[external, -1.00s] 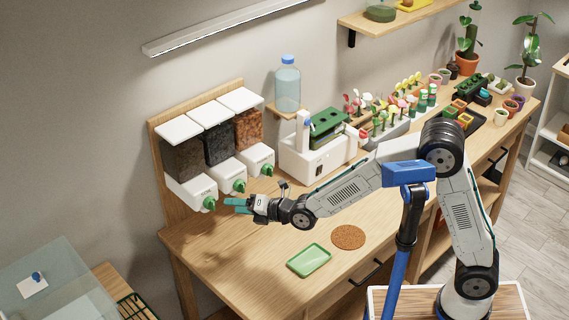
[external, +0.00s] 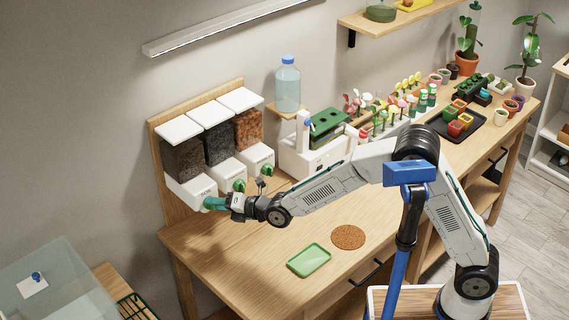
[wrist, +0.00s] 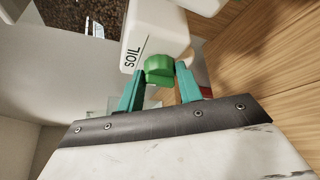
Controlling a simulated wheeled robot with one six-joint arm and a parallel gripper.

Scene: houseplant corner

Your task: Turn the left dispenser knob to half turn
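The left dispenser (external: 190,188) is the nearest of three wall-mounted units, with a dark fill and a white lower body. In the wrist view its body (wrist: 155,28) reads SOIL. Its green knob (wrist: 159,69) lies between the tips of my two teal fingers. My gripper (wrist: 162,72) is open around the knob, with the left finger very close to it and a small gap at the right finger. In the external view my gripper (external: 213,203) reaches the front of the left dispenser and hides most of that knob.
A green tray (external: 309,260) and a round cork mat (external: 348,237) lie on the bench. The bench's left front is clear.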

